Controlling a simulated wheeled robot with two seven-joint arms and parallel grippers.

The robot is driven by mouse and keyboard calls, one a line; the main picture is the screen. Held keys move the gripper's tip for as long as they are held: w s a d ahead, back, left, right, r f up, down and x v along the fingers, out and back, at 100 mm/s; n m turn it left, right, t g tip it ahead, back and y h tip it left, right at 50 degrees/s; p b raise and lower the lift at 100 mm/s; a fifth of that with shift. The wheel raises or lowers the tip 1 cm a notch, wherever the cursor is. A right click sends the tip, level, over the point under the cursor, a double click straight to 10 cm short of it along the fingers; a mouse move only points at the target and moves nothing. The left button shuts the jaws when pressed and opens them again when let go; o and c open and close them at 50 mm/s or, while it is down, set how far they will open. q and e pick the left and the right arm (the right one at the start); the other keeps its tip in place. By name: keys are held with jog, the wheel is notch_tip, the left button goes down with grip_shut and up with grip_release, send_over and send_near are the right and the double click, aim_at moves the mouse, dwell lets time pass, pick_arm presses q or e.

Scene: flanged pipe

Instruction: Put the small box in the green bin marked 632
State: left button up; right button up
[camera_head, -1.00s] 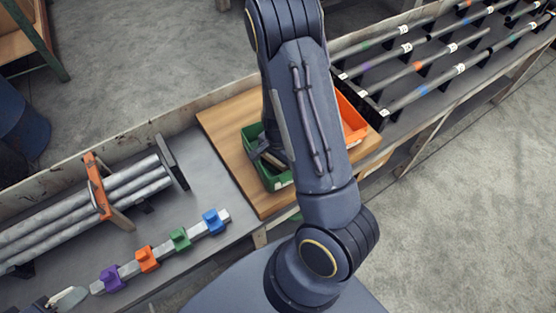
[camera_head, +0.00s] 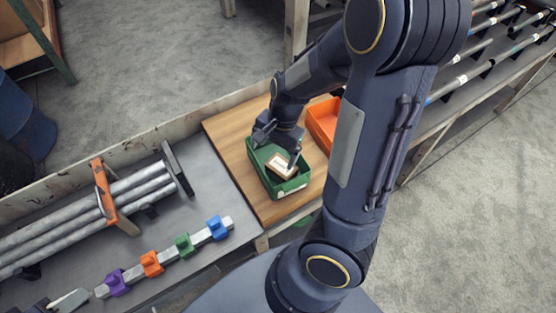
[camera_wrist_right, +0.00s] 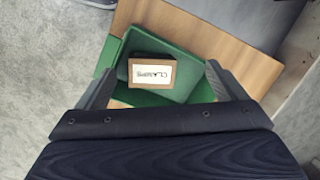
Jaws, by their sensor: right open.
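The small box (camera_head: 281,166), brown with a white label, lies inside the green bin (camera_head: 290,188) on the wooden board. In the right wrist view the small box (camera_wrist_right: 152,72) rests on the floor of the green bin (camera_wrist_right: 192,88); its label seems to read "CLAMPS". My right gripper (camera_head: 279,150) is over the bin, open, with its fingers spread to either side of the box and apart from it. The bin's number cannot be read. At the lower left edge, a grey piece that may be part of my left gripper shows; its jaws cannot be made out.
An orange bin (camera_head: 322,122) stands beside the green bin, partly behind my right arm. Bare wooden board (camera_head: 228,140) lies left of the green bin. Grey pipes (camera_head: 90,215) and a bar with coloured blocks (camera_head: 165,254) lie at the left. A pipe rack stands at upper right.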

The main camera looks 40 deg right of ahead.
jog(key=s+a+r+n+t+y, duration=0.1)
jog(key=s+a+r+n+t, duration=0.3)
jog(key=s+a+r+n, duration=0.3)
jog(key=s+r+n, duration=0.4)
jog(key=r+n, duration=0.1)
jog(key=r, duration=0.2)
jog(key=shift+s+a+t+y, duration=0.25)
jog(key=shift+a+t+y, duration=0.15)
jog(key=shift+f, duration=0.15)
jog(key=shift+f+b, duration=0.8)
jog(key=shift+b, duration=0.1)
